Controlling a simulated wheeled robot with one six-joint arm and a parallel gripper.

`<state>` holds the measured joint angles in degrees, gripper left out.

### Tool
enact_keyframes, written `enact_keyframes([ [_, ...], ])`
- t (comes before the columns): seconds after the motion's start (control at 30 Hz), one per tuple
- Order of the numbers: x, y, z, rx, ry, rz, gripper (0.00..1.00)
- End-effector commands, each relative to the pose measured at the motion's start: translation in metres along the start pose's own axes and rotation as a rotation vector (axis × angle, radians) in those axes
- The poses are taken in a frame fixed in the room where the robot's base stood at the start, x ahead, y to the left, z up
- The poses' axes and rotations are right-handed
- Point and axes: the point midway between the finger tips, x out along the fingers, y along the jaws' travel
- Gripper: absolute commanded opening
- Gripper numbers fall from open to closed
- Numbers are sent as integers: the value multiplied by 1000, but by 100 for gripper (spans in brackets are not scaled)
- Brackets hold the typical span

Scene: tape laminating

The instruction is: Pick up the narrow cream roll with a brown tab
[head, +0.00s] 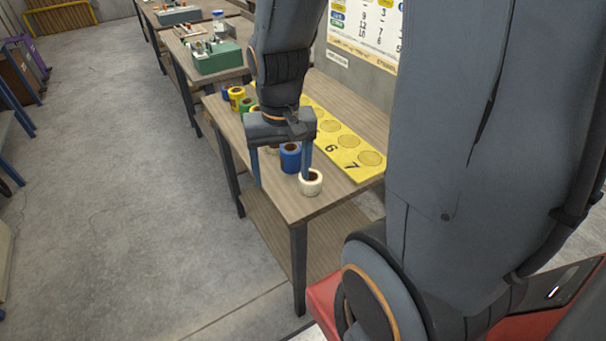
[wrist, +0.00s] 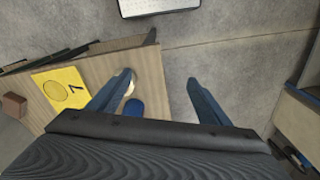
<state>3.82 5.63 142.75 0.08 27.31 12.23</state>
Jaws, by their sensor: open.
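A cream roll (head: 311,188) with a brown centre stands at the near end of the wooden table. I cannot make out a tab on it. It also shows in the wrist view (wrist: 131,88), partly hidden by my left finger. My gripper (head: 281,180) is open and empty, pointing down. In the head view, one finger is by the cream roll and the other hangs past the table's left edge. In the wrist view (wrist: 158,80), the cream roll is at the left finger, not centred between the fingers. Another pale roll (head: 273,151) is mostly hidden behind my gripper.
A blue roll (head: 290,158) stands just behind the cream roll, close to my fingers. Yellow (head: 236,94) and green (head: 246,104) rolls stand farther back. A yellow numbered board (head: 343,143) lies along the table's right side. Open floor (head: 130,200) is left.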

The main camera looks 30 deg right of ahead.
Motion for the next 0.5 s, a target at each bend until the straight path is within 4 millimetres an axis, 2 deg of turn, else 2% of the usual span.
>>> enact_keyframes([
  [0.1,13,27,-32,322,-24,14,71],
  [0.3,31,69,-69,785,-51,39,71],
  [0.4,37,82,-79,920,-57,47,71],
  [0.5,42,86,-82,981,-60,52,71],
])
